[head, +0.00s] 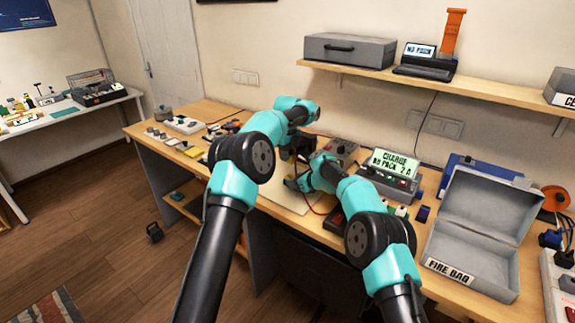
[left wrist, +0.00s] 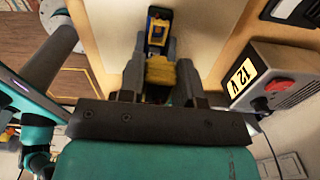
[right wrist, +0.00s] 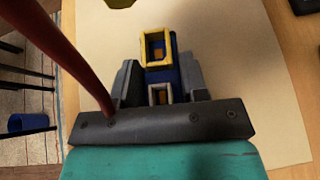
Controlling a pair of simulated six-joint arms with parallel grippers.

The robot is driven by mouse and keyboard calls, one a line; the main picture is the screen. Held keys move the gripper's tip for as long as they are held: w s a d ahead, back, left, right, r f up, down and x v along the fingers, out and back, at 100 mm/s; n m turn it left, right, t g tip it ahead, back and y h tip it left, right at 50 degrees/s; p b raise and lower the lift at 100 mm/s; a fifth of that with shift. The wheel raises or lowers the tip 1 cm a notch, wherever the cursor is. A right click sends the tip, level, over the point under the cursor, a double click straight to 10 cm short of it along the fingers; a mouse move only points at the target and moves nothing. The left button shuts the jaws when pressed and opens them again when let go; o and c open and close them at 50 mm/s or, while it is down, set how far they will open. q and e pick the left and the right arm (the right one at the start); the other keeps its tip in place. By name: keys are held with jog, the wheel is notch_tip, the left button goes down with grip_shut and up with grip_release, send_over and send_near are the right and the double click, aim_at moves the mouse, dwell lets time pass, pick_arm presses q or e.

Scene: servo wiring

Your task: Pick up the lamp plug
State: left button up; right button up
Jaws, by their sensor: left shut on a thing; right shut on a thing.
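My left gripper (head: 299,152) is over the work mat and is shut on a yellow plug-like piece (left wrist: 162,72). A dark piece with blue and yellow parts (left wrist: 157,28) shows just beyond it in the left wrist view. My right gripper (head: 296,183) is lower and nearer. It is shut on a blue connector (right wrist: 160,75) with a yellow-rimmed square opening. A yellow object (right wrist: 120,3) is cut off at the top edge of the right wrist view. I cannot tell for sure which piece is the lamp plug. In the head view my arms largely hide both held pieces.
A pale mat (right wrist: 235,75) lies under the grippers. A red cable (right wrist: 65,50) crosses beside my right gripper. A 12 V supply box (left wrist: 275,75) stands close to my left gripper. The charger (head: 390,175) and open fire bag box (head: 470,260) are to the right.

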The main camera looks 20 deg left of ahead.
pick_arm(q)
jog(key=shift+r, duration=1.35)
pick_arm(e)
jog(key=o, duration=0.8)
jog(key=shift+d, duration=0.1)
jog(key=shift+v, duration=5.95)
